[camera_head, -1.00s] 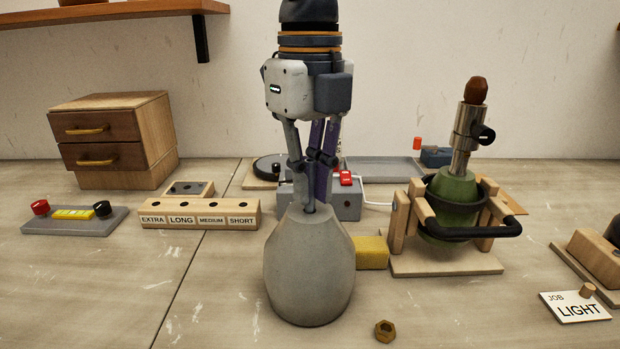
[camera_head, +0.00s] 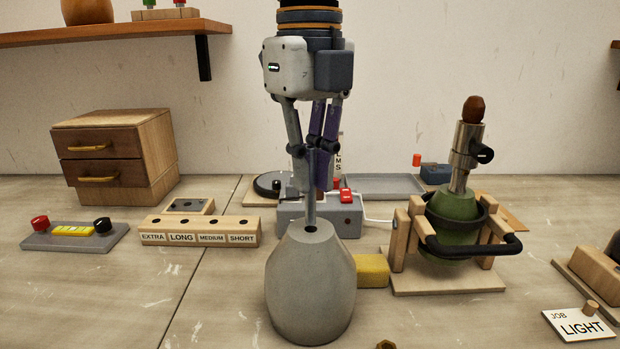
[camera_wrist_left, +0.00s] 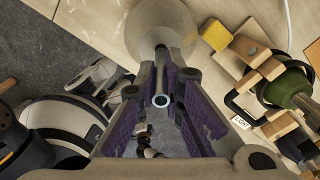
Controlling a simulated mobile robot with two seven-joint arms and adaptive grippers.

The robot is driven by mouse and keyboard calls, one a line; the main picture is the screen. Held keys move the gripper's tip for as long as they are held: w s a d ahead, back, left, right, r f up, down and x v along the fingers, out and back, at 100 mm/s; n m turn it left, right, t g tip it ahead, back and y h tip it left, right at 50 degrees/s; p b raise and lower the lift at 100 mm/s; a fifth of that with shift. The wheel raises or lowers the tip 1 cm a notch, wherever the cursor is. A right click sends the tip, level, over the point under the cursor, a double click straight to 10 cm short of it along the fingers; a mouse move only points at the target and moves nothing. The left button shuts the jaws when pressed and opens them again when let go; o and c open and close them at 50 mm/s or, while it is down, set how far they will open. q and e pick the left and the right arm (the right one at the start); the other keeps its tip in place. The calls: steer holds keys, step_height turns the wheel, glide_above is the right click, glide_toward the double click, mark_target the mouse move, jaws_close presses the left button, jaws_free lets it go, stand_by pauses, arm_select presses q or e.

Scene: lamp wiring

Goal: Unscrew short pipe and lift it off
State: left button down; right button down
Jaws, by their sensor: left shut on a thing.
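The grey, bottle-shaped lamp base (camera_head: 311,290) stands upright on the table in the head view, with a dark hole in its top. My left gripper (camera_head: 312,165) is above it, pointing down and shut on the short pipe (camera_head: 310,205), a thin grey metal tube. The pipe is upright, and its lower end shows just above the hole; a small gap is hard to judge. In the left wrist view, the pipe's open ring end (camera_wrist_left: 161,100) faces me between the purple finger pads, with the lamp base (camera_wrist_left: 158,25) beyond. My right gripper is not in view.
A labelled wooden pipe rack (camera_head: 200,230) stands left of the base. A yellow block (camera_head: 372,270) is close on its right, before a wooden cradle (camera_head: 450,285) holding a green lamp body (camera_head: 455,225). A grey box with a red switch (camera_head: 345,215) stands behind.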

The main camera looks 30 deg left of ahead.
mark_target(310, 147)
arm_select(q)
steer(key=shift+r, duration=1.75)
